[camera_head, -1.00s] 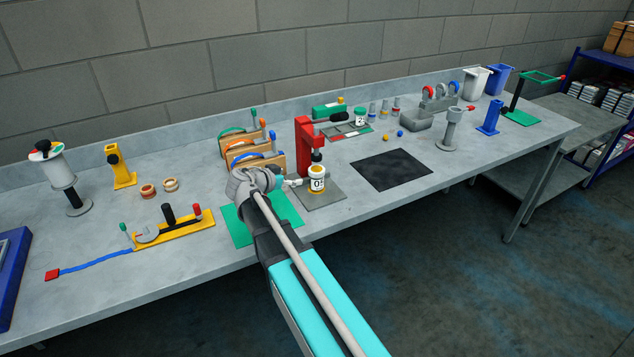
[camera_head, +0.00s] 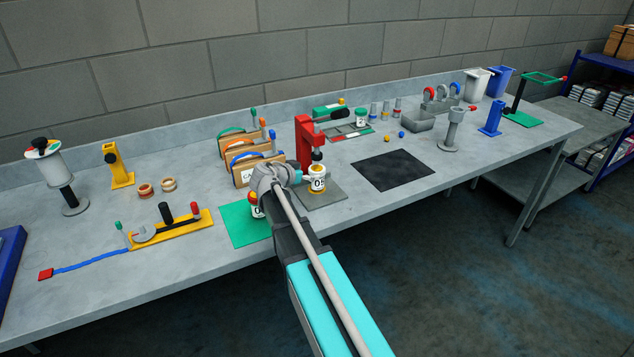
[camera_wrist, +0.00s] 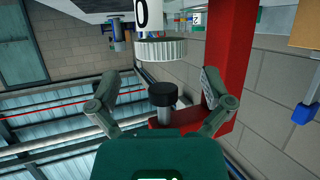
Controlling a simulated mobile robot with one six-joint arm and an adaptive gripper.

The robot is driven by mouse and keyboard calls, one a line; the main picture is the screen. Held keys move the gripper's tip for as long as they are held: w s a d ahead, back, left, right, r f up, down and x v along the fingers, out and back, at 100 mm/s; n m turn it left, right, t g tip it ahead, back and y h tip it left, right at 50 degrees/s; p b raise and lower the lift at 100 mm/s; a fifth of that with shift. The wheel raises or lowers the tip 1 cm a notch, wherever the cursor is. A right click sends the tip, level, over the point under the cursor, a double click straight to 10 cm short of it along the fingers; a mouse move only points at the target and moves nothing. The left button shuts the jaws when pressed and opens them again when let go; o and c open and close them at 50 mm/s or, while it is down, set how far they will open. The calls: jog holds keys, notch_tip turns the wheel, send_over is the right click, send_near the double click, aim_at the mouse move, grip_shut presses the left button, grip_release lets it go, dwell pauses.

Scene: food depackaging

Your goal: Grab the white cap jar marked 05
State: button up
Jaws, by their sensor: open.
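A white jar with a white ribbed cap (camera_head: 317,178) stands upright on a grey plate (camera_head: 325,199) under a red press (camera_head: 304,140). Its label starts with 0; the second digit is hard to read, possibly 5. The jar's cap and part of its label show upside down in the wrist view (camera_wrist: 160,49). My gripper (camera_head: 297,177) is open just left of the jar in the head view. In the wrist view, my spread fingers (camera_wrist: 161,80) have the jar's cap ahead of them, and the press's black knob (camera_wrist: 162,94) sits between them. I cannot tell whether anything touches.
The press's red column (camera_wrist: 213,50) rises close to one finger. A red-topped jar (camera_head: 256,206) stands on the green mat (camera_head: 236,225), partly behind my wrist. Wooden crates (camera_head: 243,172) stand behind. A black mat (camera_head: 392,170) to the right is empty.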

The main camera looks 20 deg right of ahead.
aim_at(316, 169)
jog(key=shift+d, duration=0.1)
jog(key=shift+b+x, duration=0.85)
jog(key=shift+x, duration=1.65)
jog(key=shift+w+r, duration=0.15)
jog(key=shift+r, duration=0.05)
jog(key=c, duration=1.1)
jog(key=shift+r, duration=0.15)
